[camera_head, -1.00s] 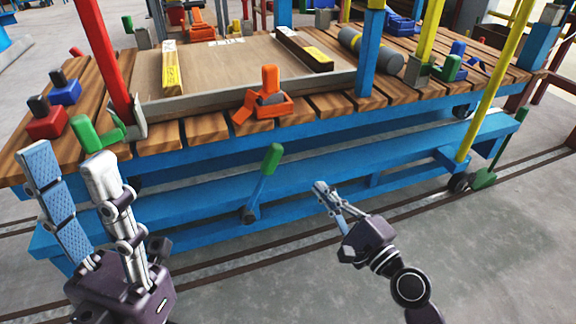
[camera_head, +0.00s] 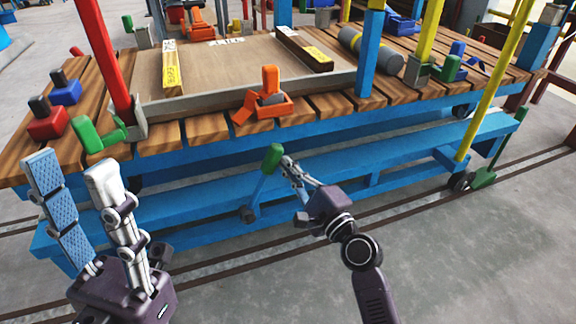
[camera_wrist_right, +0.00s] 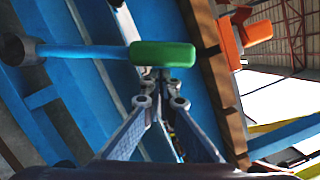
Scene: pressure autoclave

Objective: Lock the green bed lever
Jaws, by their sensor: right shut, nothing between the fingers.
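The green-handled lever (camera_head: 272,158) stands upright on the front lower beam of the blue bed frame, leaning a little to the right on its blue shaft. My right gripper (camera_head: 284,161) is shut and empty, its fingertips right beside the green grip on its right side. In the right wrist view the green grip (camera_wrist_right: 163,54) lies across, just beyond the closed fingertips (camera_wrist_right: 161,82); whether they touch it I cannot tell. My left gripper (camera_head: 70,162) is open and empty at the left, in front of the bed's front left corner.
The wooden bed top (camera_head: 190,137) carries an orange clamp (camera_head: 268,100), a green-handled clamp (camera_head: 95,135) and a grey cylinder (camera_head: 370,50). Another green lever (camera_head: 485,178) stands near the floor at the right, by a yellow post (camera_head: 490,95). Floor in front is clear.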

